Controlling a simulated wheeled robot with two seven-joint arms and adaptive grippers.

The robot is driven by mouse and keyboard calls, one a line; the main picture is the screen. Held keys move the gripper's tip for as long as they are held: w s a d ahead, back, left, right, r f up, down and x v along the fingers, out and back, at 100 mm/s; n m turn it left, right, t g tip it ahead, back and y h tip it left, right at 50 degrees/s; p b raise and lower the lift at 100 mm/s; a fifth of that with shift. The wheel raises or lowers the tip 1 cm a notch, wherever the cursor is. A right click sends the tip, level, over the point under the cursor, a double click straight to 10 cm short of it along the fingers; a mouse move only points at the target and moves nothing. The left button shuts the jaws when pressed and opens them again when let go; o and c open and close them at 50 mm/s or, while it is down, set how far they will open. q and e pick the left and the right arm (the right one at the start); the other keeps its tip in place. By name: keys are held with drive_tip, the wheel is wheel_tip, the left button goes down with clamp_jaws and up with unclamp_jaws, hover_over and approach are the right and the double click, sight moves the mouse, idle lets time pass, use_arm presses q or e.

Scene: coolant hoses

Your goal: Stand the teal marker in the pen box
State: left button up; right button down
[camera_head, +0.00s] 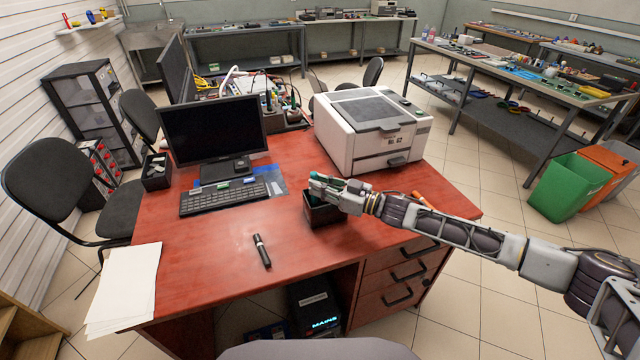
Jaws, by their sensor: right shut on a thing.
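The pen box (322,216) is a small dark open box on the red desk, in front of the printer. My right gripper (322,186) is over the box and shut on the teal marker (315,175). A teal end shows above the fingers, at the box's left side. The fingers hide most of the marker and much of the box's opening. I cannot tell whether the marker's lower end touches the box floor. My left gripper is not in view.
A black marker (261,250) lies on the desk (200,270) at front centre. A keyboard (224,197) and monitor (213,130) stand to the left, a white printer (372,130) behind. Paper sheets (125,285) overhang the front left corner. An orange item (418,198) lies near my right arm.

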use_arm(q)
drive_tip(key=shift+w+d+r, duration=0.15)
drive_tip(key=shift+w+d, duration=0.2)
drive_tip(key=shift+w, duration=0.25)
use_arm(e)
drive_tip(key=shift+f, duration=0.55)
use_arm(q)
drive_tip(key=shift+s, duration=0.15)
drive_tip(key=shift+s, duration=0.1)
use_arm(e)
drive_tip(key=c, duration=1.3)
unclamp_jaws()
drive_tip(key=shift+r, duration=0.15)
use_arm(q)
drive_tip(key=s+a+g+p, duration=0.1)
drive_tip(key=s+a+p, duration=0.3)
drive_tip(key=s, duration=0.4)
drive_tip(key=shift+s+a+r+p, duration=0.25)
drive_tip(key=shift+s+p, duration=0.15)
drive_tip(key=shift+p, duration=0.15)
use_arm(e)
wheel_tip(320, 180, up, 5)
drive_tip(key=shift+f, duration=0.1)
